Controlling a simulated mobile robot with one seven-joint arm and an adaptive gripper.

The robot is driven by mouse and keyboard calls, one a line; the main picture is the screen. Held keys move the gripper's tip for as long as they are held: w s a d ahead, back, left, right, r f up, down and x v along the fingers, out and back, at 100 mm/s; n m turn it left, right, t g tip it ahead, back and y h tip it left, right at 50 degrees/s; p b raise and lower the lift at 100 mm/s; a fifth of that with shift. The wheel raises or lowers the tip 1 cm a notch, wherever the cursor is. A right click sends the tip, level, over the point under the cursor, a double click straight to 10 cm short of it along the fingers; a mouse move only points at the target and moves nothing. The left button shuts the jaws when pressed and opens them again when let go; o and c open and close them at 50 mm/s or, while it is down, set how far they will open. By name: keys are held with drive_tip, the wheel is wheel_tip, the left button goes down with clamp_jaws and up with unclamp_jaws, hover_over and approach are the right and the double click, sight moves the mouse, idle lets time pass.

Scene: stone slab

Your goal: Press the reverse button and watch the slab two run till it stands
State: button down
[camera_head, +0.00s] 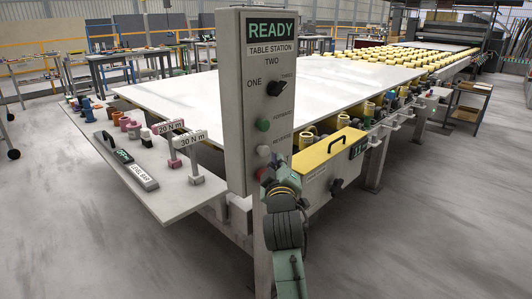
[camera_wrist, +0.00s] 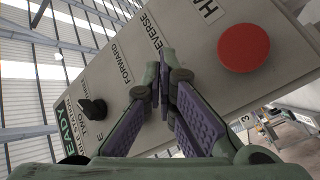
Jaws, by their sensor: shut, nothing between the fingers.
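The grey control panel (camera_head: 240,95) shows READY and TABLE STATION TWO in the head view. Its black selector knob (camera_head: 275,88) sits above the green forward button (camera_head: 262,125) and the pale reverse button (camera_head: 263,150). A red button (camera_wrist: 243,47) shows large in the wrist view, past the REVERSE label. My gripper (camera_wrist: 163,62) is shut and empty, its fingertips in front of the panel near the REVERSE label. The fingers hide part of the button row; contact cannot be told. The large pale slab (camera_head: 180,92) lies flat on the table behind the panel.
A yellow box (camera_head: 328,150) is mounted right of the panel. Yellow rollers (camera_head: 400,55) extend behind the slab. The floor at right is clear.

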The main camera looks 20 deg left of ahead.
drive_tip(key=shift+w+a, duration=0.15)
drive_tip(key=shift+a, duration=0.25)
